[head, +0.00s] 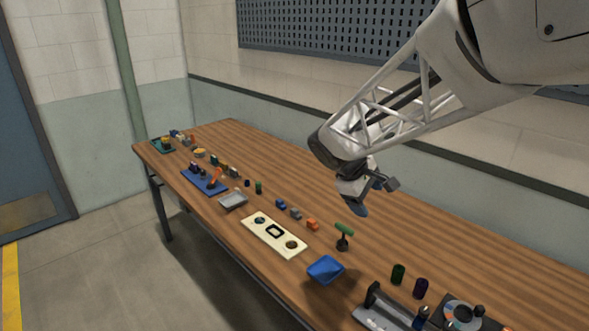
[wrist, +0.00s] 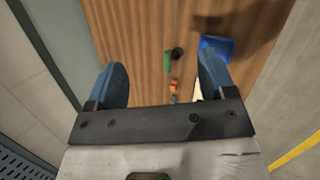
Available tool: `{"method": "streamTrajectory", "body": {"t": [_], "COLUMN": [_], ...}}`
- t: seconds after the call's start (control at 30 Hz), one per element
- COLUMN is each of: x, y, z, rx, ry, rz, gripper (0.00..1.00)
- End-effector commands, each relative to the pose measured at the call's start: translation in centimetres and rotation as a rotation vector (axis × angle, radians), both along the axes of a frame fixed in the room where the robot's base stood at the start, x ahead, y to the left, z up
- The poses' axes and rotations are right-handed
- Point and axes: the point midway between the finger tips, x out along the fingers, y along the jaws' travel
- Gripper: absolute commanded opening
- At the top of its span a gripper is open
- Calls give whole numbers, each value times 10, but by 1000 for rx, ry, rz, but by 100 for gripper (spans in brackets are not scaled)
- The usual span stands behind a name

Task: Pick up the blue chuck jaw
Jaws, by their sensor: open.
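The blue chuck jaw appears to be the small blue block (head: 281,204) on the middle of the table in the head view. It stands in a short row with a grey block (head: 296,213) and an orange block (head: 312,224). My gripper (head: 371,196) is open and empty, high above the table and to the right of this row. In the wrist view, its blue fingers (wrist: 163,75) are spread apart. An orange block (wrist: 175,85) shows between them, with a grey block partly visible below it. I cannot make out the blue block in the wrist view.
A green-handled tool (head: 343,234) stands right of the row. A blue bin (head: 325,269) and a cream board (head: 273,235) lie nearer the front edge. A grey tray (head: 233,200) is to the left. Bare wood (head: 300,180) lies behind the row.

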Motion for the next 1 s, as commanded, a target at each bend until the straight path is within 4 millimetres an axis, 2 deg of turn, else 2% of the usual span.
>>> {"method": "streamTrajectory", "body": {"t": [0.1,0.47,0.77,1.0], "x": [31,116,182,230], "y": [12,54,99,140], "z": [-9,-43,-81,-119], "rx": [-61,-244,-402,-530], "ry": [29,111,179,231], "rz": [77,310,502,654], "gripper": [77,77,77,77]}}
